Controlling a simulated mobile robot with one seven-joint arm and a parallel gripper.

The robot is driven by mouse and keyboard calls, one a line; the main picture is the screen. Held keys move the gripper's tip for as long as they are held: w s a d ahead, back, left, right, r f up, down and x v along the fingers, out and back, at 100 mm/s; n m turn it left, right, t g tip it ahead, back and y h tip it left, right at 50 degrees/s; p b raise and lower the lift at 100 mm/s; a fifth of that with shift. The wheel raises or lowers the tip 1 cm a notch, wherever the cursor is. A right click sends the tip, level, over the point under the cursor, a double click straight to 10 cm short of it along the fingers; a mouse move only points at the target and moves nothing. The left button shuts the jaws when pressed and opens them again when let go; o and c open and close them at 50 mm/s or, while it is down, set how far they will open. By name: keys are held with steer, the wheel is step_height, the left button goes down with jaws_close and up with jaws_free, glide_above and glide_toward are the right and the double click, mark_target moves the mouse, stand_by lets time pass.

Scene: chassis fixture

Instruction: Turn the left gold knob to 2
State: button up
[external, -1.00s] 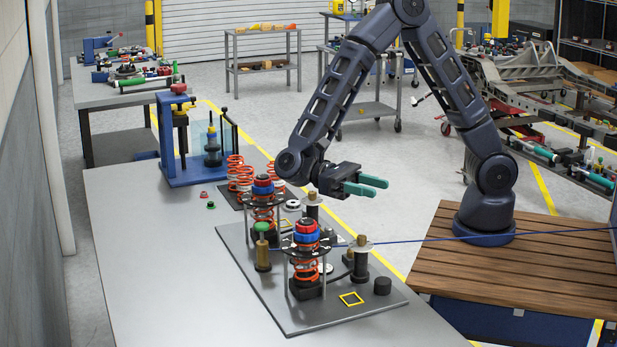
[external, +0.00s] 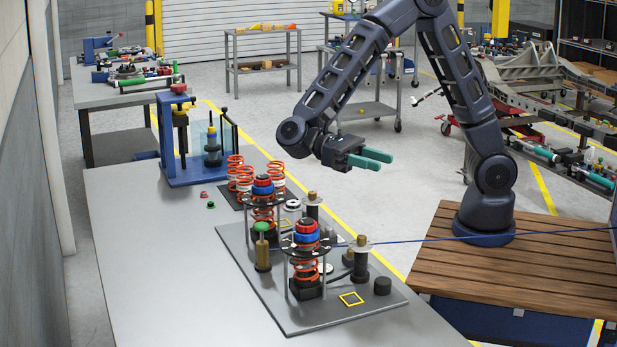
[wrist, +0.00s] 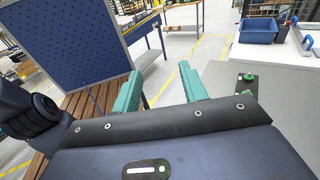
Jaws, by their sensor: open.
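Two gold knobs top dark posts on the grey fixture plate (external: 335,318). The left one (external: 312,196) is at the back of the plate, and the other (external: 362,241) is nearer the front right. Any numbers or marks on them are too small to read. My gripper (external: 386,162) is open and empty, in the air above and to the right of both knobs, with teal fingers pointing right. In the wrist view the open fingers (wrist: 160,68) have only floor between them, and neither gold knob can be made out there.
Two spring assemblies with red and blue tops, a front one (external: 306,232) and a rear one (external: 263,186), stand beside the posts. A blue press frame (external: 190,140) is farther back.

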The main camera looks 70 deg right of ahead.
step_height(320, 180, down, 3)
steer(key=s+d+n+t+h, duration=0.1)
steer(key=s+n+t+h, duration=0.1)
steer(key=t, duration=0.1)
steer(key=n+t+h, duration=0.2)
steer(key=n+t, duration=0.9)
steer(key=t, duration=0.3)
glide_toward(362, 236)
step_height(362, 236, down, 9)
steer(key=shift+w+r, duration=0.1)
steer(key=shift+r, duration=0.05)
steer(key=shift+n, duration=0.3)
jaws_close()
